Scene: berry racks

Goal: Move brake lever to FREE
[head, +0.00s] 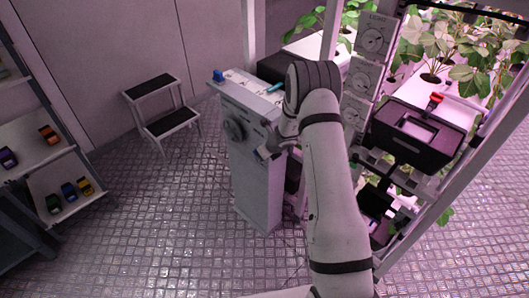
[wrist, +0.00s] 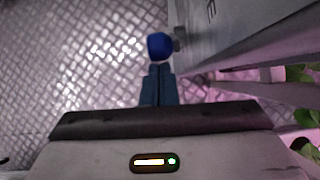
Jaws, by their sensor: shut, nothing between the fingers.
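The knob sits beside the cabinet wall and looks like the end of a lever, probably the brake lever. Its shaft is mostly hidden, and no FREE mark is legible.
A plant rack with dials (head: 372,40) and a black bin (head: 418,135) stands right. A step stool (head: 165,110) and open floor lie left.

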